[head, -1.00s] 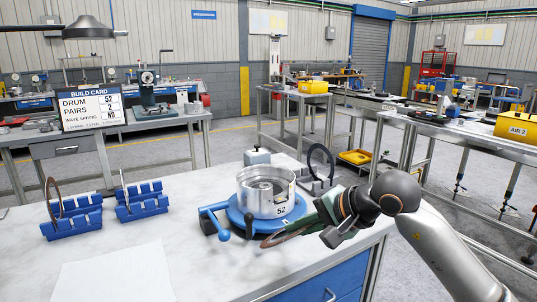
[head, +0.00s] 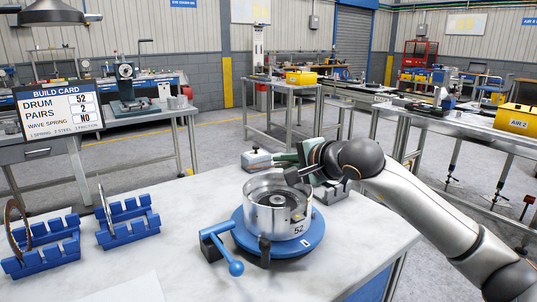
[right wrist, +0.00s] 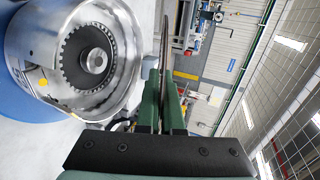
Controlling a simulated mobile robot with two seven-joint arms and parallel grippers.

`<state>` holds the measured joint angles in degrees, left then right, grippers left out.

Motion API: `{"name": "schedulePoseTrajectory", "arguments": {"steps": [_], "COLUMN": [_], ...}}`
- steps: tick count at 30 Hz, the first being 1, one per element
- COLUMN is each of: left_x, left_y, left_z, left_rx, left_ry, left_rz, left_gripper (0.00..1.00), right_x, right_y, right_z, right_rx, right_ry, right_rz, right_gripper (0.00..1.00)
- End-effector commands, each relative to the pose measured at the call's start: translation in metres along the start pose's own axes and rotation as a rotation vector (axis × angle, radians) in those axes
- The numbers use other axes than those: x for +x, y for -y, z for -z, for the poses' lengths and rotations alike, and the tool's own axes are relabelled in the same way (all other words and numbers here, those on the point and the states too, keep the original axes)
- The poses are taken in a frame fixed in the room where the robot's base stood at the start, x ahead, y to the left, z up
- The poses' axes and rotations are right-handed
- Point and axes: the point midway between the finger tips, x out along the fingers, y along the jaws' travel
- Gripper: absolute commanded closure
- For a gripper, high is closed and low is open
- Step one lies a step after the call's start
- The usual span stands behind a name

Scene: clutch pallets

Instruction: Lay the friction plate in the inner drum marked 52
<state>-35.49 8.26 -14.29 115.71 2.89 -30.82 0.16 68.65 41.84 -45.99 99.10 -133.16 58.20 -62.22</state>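The silver drum marked 52 (head: 297,229) stands upright, open at the top, on a blue round base. In the right wrist view the drum (right wrist: 22,45) is at the left, with a dark toothed ring and a hub inside. My right gripper (head: 288,161) is behind the drum, near its far rim. In the right wrist view its green fingers (right wrist: 162,92) are closed on a thin friction plate (right wrist: 164,50), seen nearly edge-on beside the drum, outside it. The plate is hard to make out in the head view. My left gripper is not in view.
Two blue racks stand at the left: one (head: 42,252) holds a brown ring (head: 14,222), the other (head: 128,226) a thin grey plate (head: 104,206). A blue handle (head: 236,268) sticks out in front of the drum base. A build card (head: 60,108) reads drum 52, pairs 2.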

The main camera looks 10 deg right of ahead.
Motion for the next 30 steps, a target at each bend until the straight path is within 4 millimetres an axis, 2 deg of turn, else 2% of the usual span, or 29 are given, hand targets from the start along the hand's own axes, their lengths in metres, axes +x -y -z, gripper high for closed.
{"name": "schedulePoseTrajectory", "arguments": {"steps": [5,11,21,30], "left_x": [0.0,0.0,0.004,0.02], "left_y": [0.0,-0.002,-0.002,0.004], "left_z": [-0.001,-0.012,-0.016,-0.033], "left_rx": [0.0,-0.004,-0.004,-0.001], "left_ry": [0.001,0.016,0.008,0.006], "left_rz": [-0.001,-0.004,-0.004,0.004], "left_gripper": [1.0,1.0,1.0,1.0], "right_x": [0.0,0.003,0.012,0.022], "right_y": [-0.001,-0.009,-0.033,-0.058], "right_z": [0.0,0.0,0.0,0.0], "right_rx": [0.0,0.0,0.0,0.001], "right_ry": [0.001,0.001,0.0,0.001], "right_rz": [0.008,0.007,0.005,0.004], "right_gripper": [1.0,1.0,1.0,1.0]}}
